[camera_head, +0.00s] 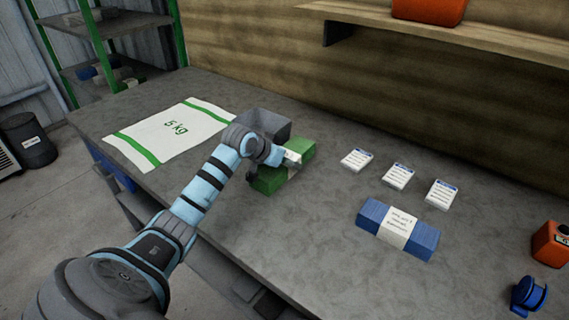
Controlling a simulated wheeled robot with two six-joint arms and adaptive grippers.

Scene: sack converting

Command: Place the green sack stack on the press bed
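The green sack stack (301,149) lies on the grey worktop near its front edge, with a pale band around its middle. My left arm comes in from the lower left, and its gripper (268,168) is at the stack, over its left part. A dark finger shows at the stack's left side; the other finger is hidden, so I cannot tell whether the gripper grips the stack. I cannot make out a press bed for certain. My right gripper is out of view.
A grey open box (265,124) stands just behind the green stack. A flat white sack (172,130) marked 5 kg lies to the left. A blue banded stack (371,214) and three white cards (398,175) lie to the right. A blue tape dispenser (527,295) is at the lower right.

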